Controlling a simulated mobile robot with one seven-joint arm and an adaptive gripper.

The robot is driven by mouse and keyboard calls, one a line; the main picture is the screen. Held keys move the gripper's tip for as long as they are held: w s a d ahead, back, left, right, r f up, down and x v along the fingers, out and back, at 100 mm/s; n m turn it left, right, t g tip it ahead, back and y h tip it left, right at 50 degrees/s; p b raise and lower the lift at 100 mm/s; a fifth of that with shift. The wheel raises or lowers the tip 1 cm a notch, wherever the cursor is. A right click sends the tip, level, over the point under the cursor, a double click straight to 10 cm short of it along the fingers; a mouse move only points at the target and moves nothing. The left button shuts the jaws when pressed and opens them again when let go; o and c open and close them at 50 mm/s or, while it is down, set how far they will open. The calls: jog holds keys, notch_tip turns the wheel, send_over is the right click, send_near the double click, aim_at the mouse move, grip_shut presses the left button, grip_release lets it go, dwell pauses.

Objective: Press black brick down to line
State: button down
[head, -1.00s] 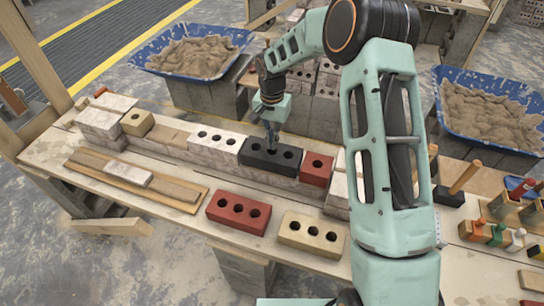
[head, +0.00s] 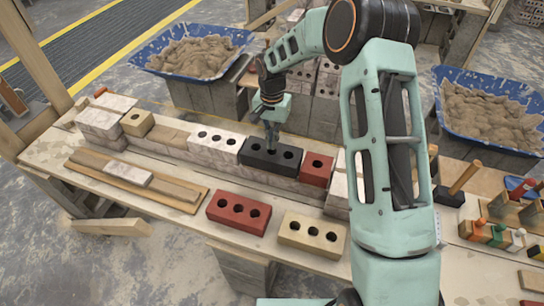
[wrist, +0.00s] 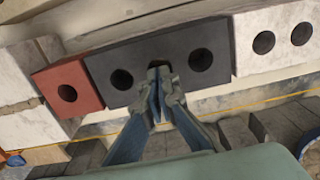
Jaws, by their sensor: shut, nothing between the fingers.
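The black brick (head: 258,163) has three holes and lies in the top course of the low wall, between a white brick (head: 212,146) and a small red brick (head: 316,170). My gripper (head: 272,150) points down over the middle of the black brick, fingers shut and empty. In the wrist view the black brick (wrist: 100,72) shows two holes, and my gripper (wrist: 158,75) covers the middle one. I cannot tell whether the fingertips touch the brick. A thin orange line (wrist: 240,105) runs along the wall's edge in the wrist view.
A loose red brick (head: 238,212) and a tan brick (head: 311,235) lie in front of the wall. Mortar tubs stand behind at left (head: 190,52) and right (head: 490,110). Tools and small coloured pieces crowd the bench's right end.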

aim_at(273, 152)
jog(key=shift+f, duration=0.15)
jog(key=shift+f+b, duration=0.35)
jog(key=shift+b, duration=0.05)
jog(key=shift+f+b, duration=0.4)
jog(key=shift+f, duration=0.1)
jog(key=shift+s+d+f+b, duration=0.1)
jog(key=shift+s+f+b, duration=0.15)
jog(key=shift+f+b, duration=0.35)
dwell(2.3)
jog(key=shift+w+r+p, duration=0.15)
jog(key=shift+r+p, duration=0.6)
jog(key=shift+r, duration=0.6)
jog(key=shift+w+r+p, duration=0.1)
jog(key=shift+r+p, duration=0.65)
jog(key=shift+r, duration=0.6)
